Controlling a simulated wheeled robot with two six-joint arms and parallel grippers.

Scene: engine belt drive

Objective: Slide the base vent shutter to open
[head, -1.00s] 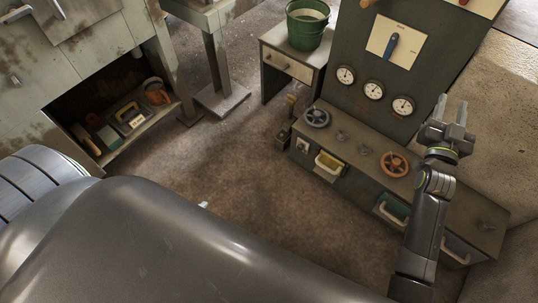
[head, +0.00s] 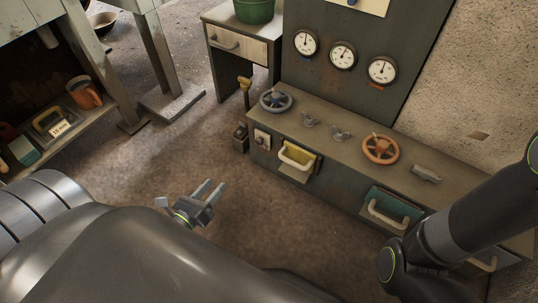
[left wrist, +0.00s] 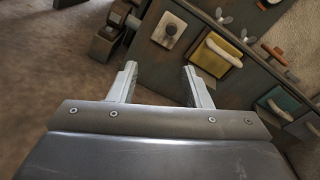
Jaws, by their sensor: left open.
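The low grey-green console (head: 330,193) has pull fittings on its front, and I cannot tell for certain which is the base vent shutter. A yellow panel with a pale handle (head: 297,159) is left of centre; it also shows in the left wrist view (left wrist: 217,54). A teal panel with a pale handle (head: 390,209) is to its right, also in the left wrist view (left wrist: 284,102). My left gripper (head: 213,187) is open and empty, apart from the console's front. Its two fingers (left wrist: 159,68) point toward the console. My right gripper is out of view.
A lever box (head: 241,135) stands at the console's left end, beside a small switch plate (head: 262,139). Handwheels (head: 380,149) and gauges (head: 342,54) are above. My right arm covers part of the console's right end. The floor before the console is clear.

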